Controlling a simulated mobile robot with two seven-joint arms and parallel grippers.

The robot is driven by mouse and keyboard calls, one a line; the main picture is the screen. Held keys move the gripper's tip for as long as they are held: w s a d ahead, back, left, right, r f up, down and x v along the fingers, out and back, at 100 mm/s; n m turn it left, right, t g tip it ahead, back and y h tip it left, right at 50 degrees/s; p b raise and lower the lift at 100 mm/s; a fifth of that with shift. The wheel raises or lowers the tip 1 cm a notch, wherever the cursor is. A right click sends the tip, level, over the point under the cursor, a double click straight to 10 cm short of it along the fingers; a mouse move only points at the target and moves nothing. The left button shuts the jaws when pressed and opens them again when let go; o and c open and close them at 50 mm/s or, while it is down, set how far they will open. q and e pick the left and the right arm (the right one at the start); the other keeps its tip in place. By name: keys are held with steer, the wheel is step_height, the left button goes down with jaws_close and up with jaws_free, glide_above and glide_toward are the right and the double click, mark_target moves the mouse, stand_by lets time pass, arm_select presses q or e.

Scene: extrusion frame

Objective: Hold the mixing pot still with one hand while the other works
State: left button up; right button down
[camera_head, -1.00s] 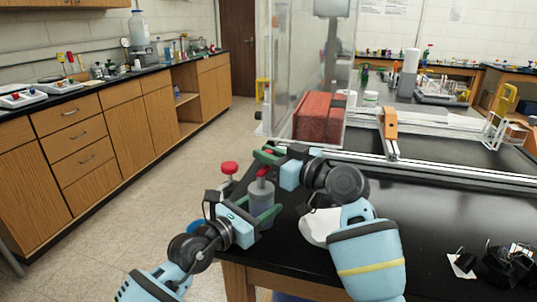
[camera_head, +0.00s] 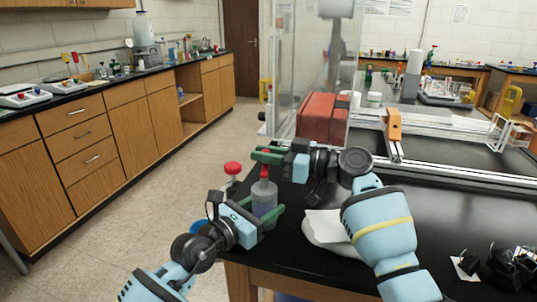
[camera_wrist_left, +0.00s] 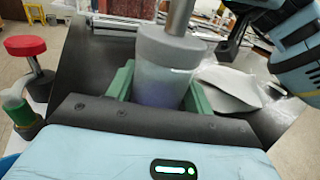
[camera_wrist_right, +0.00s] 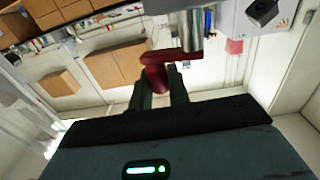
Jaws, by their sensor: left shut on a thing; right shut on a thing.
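The mixing pot (camera_head: 264,203) is a grey, translucent cup near the table's left corner. My left gripper (camera_head: 268,214) is shut around its body; in the left wrist view the pot (camera_wrist_left: 162,82) sits upright between the green fingers, with a metal shaft (camera_wrist_left: 180,18) rising from its top. A red crank (camera_head: 264,171) stands above the pot. My right gripper (camera_head: 266,157) is shut on the crank's red handle; the right wrist view shows the handle (camera_wrist_right: 157,72) between the fingers, beside the metal shaft (camera_wrist_right: 191,30). The pot's base is mostly hidden.
A red-topped stand (camera_head: 232,169) is just left of the pot, close to my left gripper. A white crumpled cloth or bag (camera_head: 324,228) lies right of it. A red block (camera_head: 322,117) and a clear panel (camera_head: 305,60) stand behind. Small black parts (camera_head: 500,262) lie at right.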

steer(key=shift+w+a+f+n+g+y, duration=0.1)
steer(key=shift+a+n+g+y, duration=0.1)
steer(key=shift+n+g, duration=0.4)
steer(key=shift+w+a+f+n+g+y, duration=0.1)
steer(key=shift+n+g+y, duration=0.15)
steer(key=shift+g, duration=0.65)
steer(key=shift+n+g, duration=0.45)
steer(key=shift+g, duration=0.15)
steer(key=shift+s+a+n+g, duration=0.35)
steer(key=shift+n+g, duration=0.15)
steer(key=shift+g, duration=0.1)
steer(key=c, duration=1.4)
jaws_free()
steer(key=shift+r, duration=0.1)
steer(key=shift+d, duration=0.1)
steer(key=shift+w, duration=0.1)
steer(key=d, duration=1.2)
steer(key=shift+s, duration=0.35)
